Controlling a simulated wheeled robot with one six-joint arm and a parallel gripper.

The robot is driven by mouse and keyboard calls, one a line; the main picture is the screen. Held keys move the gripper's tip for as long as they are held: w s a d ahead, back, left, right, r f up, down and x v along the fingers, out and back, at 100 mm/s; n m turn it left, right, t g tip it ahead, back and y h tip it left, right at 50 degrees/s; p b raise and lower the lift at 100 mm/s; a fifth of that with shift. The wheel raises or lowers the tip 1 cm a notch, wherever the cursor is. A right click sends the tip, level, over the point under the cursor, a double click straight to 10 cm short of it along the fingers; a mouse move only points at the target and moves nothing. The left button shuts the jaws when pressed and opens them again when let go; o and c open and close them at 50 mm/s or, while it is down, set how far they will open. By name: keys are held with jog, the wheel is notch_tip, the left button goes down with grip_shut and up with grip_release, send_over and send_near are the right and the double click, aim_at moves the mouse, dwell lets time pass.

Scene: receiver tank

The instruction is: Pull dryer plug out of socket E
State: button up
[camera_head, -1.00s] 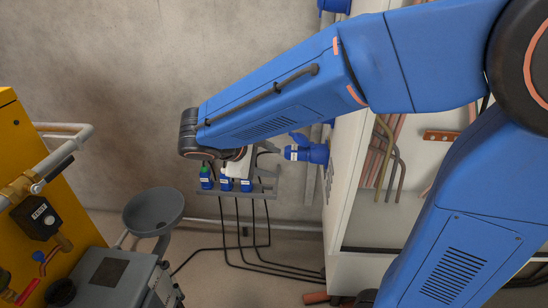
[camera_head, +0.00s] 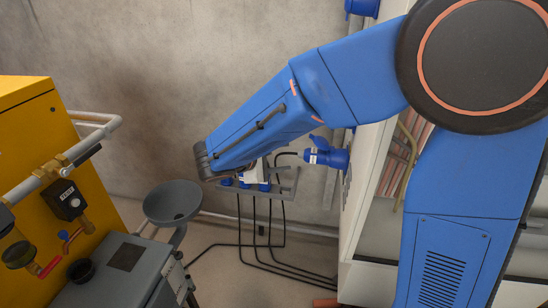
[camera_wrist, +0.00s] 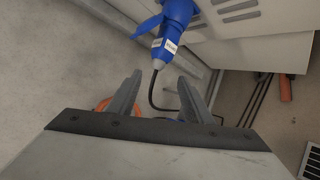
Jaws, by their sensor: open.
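A blue plug (camera_wrist: 168,48) with a white label and grey tail sits in a blue socket (camera_wrist: 181,10) with a raised lid in the wrist view. A black cable (camera_wrist: 153,88) hangs from its tail. In the head view the plug (camera_head: 312,157) sits in a blue socket (camera_head: 334,157) on the side of the pale cabinet. I cannot read the labels. My gripper (camera_wrist: 160,78) is open, its fingers spread either side of the cable, with the plug's tail just beyond the fingertips. In the head view my arm hides most of the gripper.
A grey rack (camera_head: 289,180) with blue plugs and hanging cables is below my wrist, partly hidden. The pale cabinet (camera_head: 358,205) is to the right. A yellow machine (camera_head: 32,135), grey funnel (camera_head: 172,202) and grey box (camera_head: 123,275) are at left.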

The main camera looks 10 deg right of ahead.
aim_at(299, 155)
jog(key=x, duration=1.1)
jog(key=shift+w+d, duration=0.1)
jog(key=shift+w, duration=0.05)
grip_shut()
jog(key=shift+w+a, duration=0.3)
jog(key=shift+a, duration=0.6)
jog(key=shift+w+a, duration=0.3)
jog(key=shift+a, duration=0.6)
dwell(0.8)
jog(key=shift+w+a, duration=0.2)
jog(key=shift+a, duration=0.45)
jog(key=shift+w+a, duration=0.25)
jog(key=shift+a, duration=0.4)
